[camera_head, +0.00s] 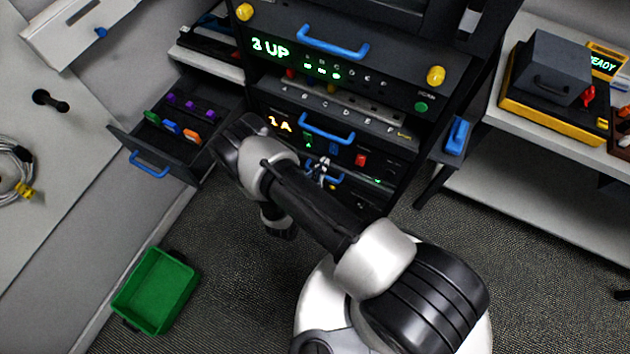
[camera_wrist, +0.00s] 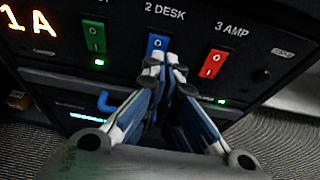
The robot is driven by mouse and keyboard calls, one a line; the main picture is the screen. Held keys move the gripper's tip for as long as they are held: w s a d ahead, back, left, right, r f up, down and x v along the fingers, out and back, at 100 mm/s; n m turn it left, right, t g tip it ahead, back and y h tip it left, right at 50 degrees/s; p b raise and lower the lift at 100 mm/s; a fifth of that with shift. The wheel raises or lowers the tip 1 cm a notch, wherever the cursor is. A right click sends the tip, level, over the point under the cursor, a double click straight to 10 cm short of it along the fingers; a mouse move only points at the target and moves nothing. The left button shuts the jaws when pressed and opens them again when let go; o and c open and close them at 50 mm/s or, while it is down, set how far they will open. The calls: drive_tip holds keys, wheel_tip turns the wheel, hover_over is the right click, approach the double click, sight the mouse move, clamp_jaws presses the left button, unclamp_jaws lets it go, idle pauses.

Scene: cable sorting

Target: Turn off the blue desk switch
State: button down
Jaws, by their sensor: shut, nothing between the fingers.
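The blue switch (camera_wrist: 158,44) sits under the label "2 DESK" on a black panel (camera_wrist: 125,66) in the wrist view, and also shows in the head view (camera_head: 334,148). My gripper (camera_wrist: 165,66) is shut and empty. Its fingertips are in front of the lower part of the blue switch and hide it; I cannot tell whether they touch. Any lamp below the blue switch is hidden. In the head view my gripper (camera_head: 321,166) is just below the switch row.
A green switch (camera_wrist: 94,36) is left of the blue one, with a lit green lamp below. A red switch (camera_wrist: 213,63), labelled "3 AMP", is to the right. Blue drawer handles (camera_head: 327,129) stick out nearby. An open drawer (camera_head: 189,166) stands left of the rack.

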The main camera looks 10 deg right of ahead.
drive_tip(key=r+p+v, duration=0.1)
drive_tip(key=v, duration=0.5)
drive_tip(key=shift+a+p, duration=0.3)
drive_tip(key=shift+a, duration=0.05)
drive_tip(key=shift+w, duration=0.1)
drive_tip(key=d+r+m+g+h, duration=0.1)
drive_tip(key=d+r+m+g, duration=0.3)
drive_tip(key=r, duration=0.6)
drive_tip(key=d+r+m+g+h, duration=0.1)
drive_tip(key=d+r+m+g, duration=0.15)
drive_tip(key=r+m, duration=0.5)
drive_tip(key=d+r+m+g+h, duration=0.1)
drive_tip(key=d+r+m+g, duration=0.25)
drive_tip(key=r, duration=0.75)
drive_tip(key=s+a+r+m+t+y, duration=0.2)
drive_tip(key=s+r+m+y, duration=0.9)
drive_tip(key=s+r, duration=0.6)
drive_tip(key=r+m+t, duration=0.1)
drive_tip(key=m, duration=0.1)
drive_tip(key=shift+s+a+r+m, duration=0.15)
drive_tip(key=shift+s+a+m, duration=0.15)
drive_tip(key=shift+s, duration=0.05)
